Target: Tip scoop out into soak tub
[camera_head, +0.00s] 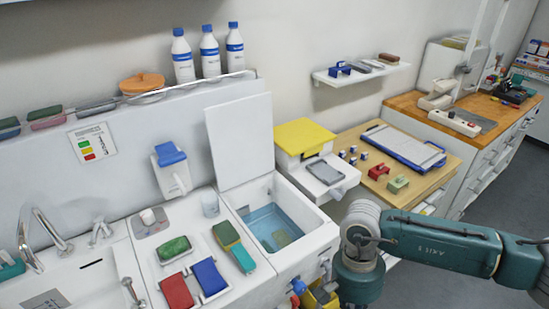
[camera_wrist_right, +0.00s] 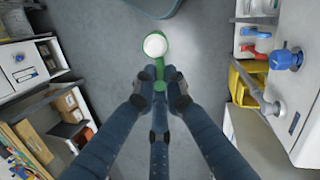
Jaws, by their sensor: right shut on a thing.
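My right gripper (camera_wrist_right: 160,90) is shut on the handle of a green scoop (camera_wrist_right: 159,68). The scoop's round bowl holds white powder (camera_wrist_right: 155,45) and is seen from above, over the grey floor. In the head view my right arm comes in from the right, in front of the counter; its fingers and the scoop do not show there. The soak tub (camera_head: 308,209) is a white basin set in the counter, with its lid (camera_head: 240,139) standing open behind it. It holds bluish water (camera_head: 270,222) with something yellowish in it. My left gripper is not in view.
Left of the tub lie brushes and coloured pads (camera_head: 208,276). A yellow-lidded box (camera_head: 304,137) and a wooden side table (camera_head: 353,146) stand to the right. A blue tap (camera_wrist_right: 286,60) and yellow bin (camera_wrist_right: 249,82) are at the wrist view's right. Open floor lies below the scoop.

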